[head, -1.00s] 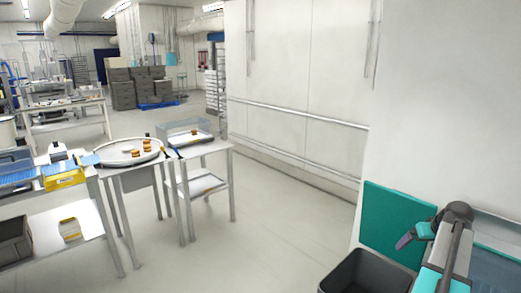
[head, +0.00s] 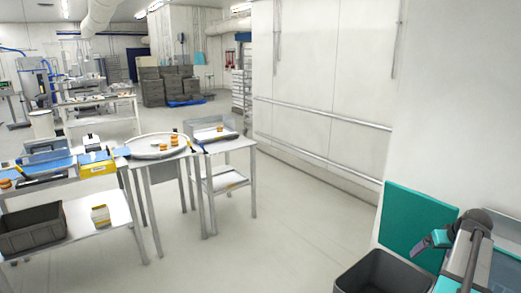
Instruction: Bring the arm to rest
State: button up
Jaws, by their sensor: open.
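My arm shows at the lower right edge of the head view, bent, with a dark grey joint and teal parts. My gripper (head: 421,245) is at its left end, with a dark, pointed finger tip angled down and left. It is small and partly turned away. It is open, and I see nothing held in it. It stands in front of a teal panel (head: 411,215) in the picture; I cannot tell the gap between them.
A dark grey bin (head: 378,275) stands below my gripper. To the left, a round white tray (head: 140,152) holds small brown rounds (head: 174,141) on a metal table. A yellow box (head: 98,168) and a grey crate (head: 32,232) are farther left. The middle floor is clear.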

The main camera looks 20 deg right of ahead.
jog(key=w+a+f+n+g+y+b, duration=0.1)
jog(key=w+a+f+b, duration=0.1)
jog(key=w+a+f, duration=0.5)
jog(key=w+a+f+n+y+b, duration=0.1)
jog(key=w+a+f+n+y, duration=0.15)
jog(key=a+f, duration=0.7)
jog(key=w+a+f+n+g+b, duration=0.1)
jog(key=w+a+f+b, duration=0.1)
jog(key=w+a+f, duration=0.55)
jog(key=s+a+f+n+g+y+b, duration=0.1)
jog(key=s+a+f+g+b, duration=0.15)
jog(key=a+f, duration=1.05)
jog(key=s+a+f+n+g+b, duration=0.1)
jog(key=s+a+f+g, duration=0.1)
jog(key=s+a+f, duration=0.6)
jog(key=s+a+f+n+g+b, duration=0.1)
jog(key=s+a+f+b, duration=0.15)
jog(key=a+f, duration=0.7)
jog(key=s+a+f+m+g, duration=0.1)
jog(key=s+a, duration=0.2)
jog(key=s, duration=0.3)
jog(key=s+a+f+g+h+b, duration=0.1)
jog(key=s+a+f, duration=0.1)
jog(key=s, duration=0.5)
jog(key=s+a+f+m+g+h, duration=0.1)
jog(key=s+a, duration=0.3)
jog(key=s, duration=0.2)
jog(key=shift+s+f+m, duration=0.25)
jog(key=shift+f+m, duration=0.05)
jog(key=shift+m, duration=0.05)
